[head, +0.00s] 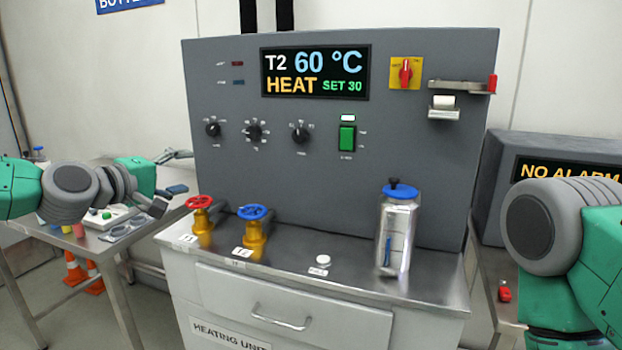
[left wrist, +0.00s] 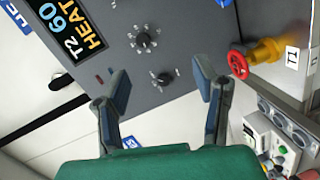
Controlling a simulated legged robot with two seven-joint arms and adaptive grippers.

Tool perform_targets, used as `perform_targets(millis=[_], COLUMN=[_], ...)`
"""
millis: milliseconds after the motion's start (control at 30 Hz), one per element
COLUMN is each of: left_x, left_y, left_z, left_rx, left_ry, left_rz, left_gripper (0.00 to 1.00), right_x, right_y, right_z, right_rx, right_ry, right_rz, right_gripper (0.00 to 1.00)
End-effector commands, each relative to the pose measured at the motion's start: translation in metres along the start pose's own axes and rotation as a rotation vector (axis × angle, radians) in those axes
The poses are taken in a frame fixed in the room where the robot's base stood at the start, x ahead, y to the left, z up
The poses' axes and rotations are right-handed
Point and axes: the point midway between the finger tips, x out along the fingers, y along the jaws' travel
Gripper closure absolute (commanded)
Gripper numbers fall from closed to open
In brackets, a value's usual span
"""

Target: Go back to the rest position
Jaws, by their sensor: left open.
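My left gripper (head: 180,172) is open and empty, to the left of the grey heating panel (head: 340,200). In the left wrist view its two fingers (left wrist: 160,84) stand wide apart with nothing between them, and panel knobs show beyond them. My right arm shows at the right edge of the head view, but its gripper is out of view. The panel display (head: 315,72) reads T2 60 °C, HEAT, SET 30.
A red valve (head: 200,203), a blue valve (head: 254,213) and a metal flask with a blue cap (head: 397,228) stand on the unit's top. A side table (head: 140,240) with small items is below my left gripper. A NO ALARM box (head: 560,150) is at right.

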Motion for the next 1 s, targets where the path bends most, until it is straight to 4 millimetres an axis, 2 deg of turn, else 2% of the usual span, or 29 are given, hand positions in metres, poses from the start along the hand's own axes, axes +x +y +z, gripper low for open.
perform_targets(millis=[33,167,333,467,567,667,700,767,800,867,900,967,1000], left_x=[0.002,0.004,0.005,0.003,-0.007,-0.031,-0.044,-0.066,-0.083,-0.112,-0.133,-0.168,-0.192], left_y=[-0.012,-0.036,-0.078,-0.125,-0.175,-0.234,-0.257,-0.291,-0.313,-0.345,-0.366,-0.394,-0.41], left_z=[0.008,0.029,0.066,0.105,0.144,0.188,0.204,0.226,0.239,0.257,0.268,0.281,0.288], left_rx=[0.007,0.029,0.071,0.117,0.17,0.237,0.267,0.312,0.344,0.394,0.428,0.486,0.525], left_ry=[-0.013,-0.042,-0.094,-0.152,-0.216,-0.296,-0.329,-0.382,-0.416,-0.473,-0.512,-0.572,-0.613], left_rz=[-0.019,-0.062,-0.141,-0.227,-0.32,-0.434,-0.48,-0.549,-0.595,-0.665,-0.714,-0.786,-0.834], left_gripper=[0.45,0.45,0.45,0.45,0.45,0.45,0.45,0.45,0.45,0.45,0.45,0.45,0.45], right_x=[0.001,0.002,0.003,0.004,0.005,0.007,0.008,0.009,0.009,0.011,0.011,0.012,0.013], right_y=[0.0,0.0,0.0,0.0,0.0,0.0,0.0,0.0,0.0,0.0,0.0,0.0,0.0], right_z=[0.0,0.0,0.0,0.0,0.0,0.0,0.0,0.0,0.001,0.001,0.001,0.001,0.001], right_rx=[0.0,0.0,-0.001,-0.001,-0.001,-0.001,-0.001,-0.001,-0.001,0.0,0.0,-0.001,-0.001], right_ry=[0.001,0.001,0.0,0.0,0.0,0.0,0.0,0.0,0.0,0.0,0.0,0.0,0.0], right_rz=[0.0,0.0,0.0,-0.001,0.0,0.0,0.0,0.0,0.0,0.0,0.0,0.0,0.0], right_gripper=[0.6,0.6,0.6,0.6,0.6,0.6,0.6,0.6,0.6,0.6,0.6,0.6,0.6])
